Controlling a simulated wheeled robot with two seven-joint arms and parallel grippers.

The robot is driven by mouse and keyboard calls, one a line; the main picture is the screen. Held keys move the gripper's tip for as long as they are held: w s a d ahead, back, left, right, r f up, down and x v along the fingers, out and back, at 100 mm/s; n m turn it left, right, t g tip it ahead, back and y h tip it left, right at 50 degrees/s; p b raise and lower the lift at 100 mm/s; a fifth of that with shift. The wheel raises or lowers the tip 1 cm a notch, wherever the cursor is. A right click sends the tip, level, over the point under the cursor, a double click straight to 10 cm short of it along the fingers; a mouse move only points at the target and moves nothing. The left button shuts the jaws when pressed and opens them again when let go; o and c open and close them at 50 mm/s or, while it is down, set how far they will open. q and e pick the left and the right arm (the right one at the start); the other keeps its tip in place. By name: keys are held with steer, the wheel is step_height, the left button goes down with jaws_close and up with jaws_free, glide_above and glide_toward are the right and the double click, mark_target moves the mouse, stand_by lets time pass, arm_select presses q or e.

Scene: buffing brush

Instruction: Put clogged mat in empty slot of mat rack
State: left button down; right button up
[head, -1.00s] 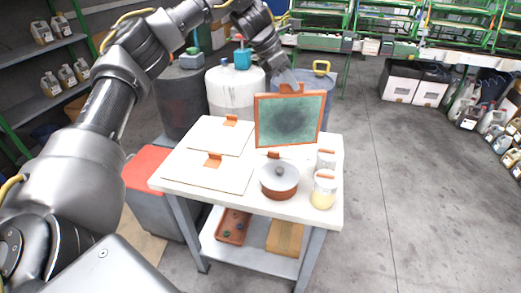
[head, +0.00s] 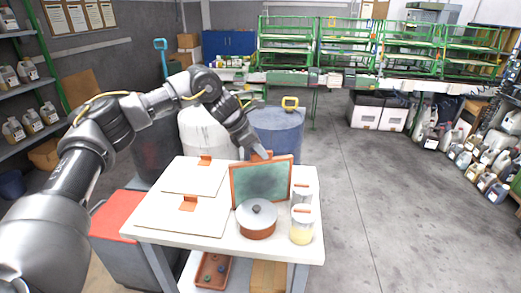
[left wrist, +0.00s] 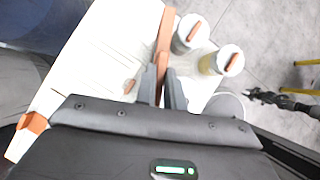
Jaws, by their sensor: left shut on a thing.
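The mat (head: 262,184), a grey-green panel in an orange frame, stands upright at the back of the white table, behind the pot. My left gripper (head: 258,155) is at its top edge, shut on its orange handle. In the left wrist view the gripper (left wrist: 161,88) has its two fingers on either side of the orange handle, and the mat's edge (left wrist: 165,35) runs upward from there. I cannot tell whether the mat's lower edge touches the table, as the pot hides part of it. I cannot clearly identify a mat rack.
A lidded pot (head: 257,220) and two jars (head: 302,227) stand in front and to the right. Two pale boards with orange tabs (head: 180,213) lie on the left of the table (head: 278,248). A blue barrel (head: 277,130) stands behind.

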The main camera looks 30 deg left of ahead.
arm_select(q)
steer(key=shift+d+r, duration=0.1)
steer(key=c, duration=1.5)
jaws_free()
steer(key=v, duration=1.2)
steer(key=shift+b, duration=0.45)
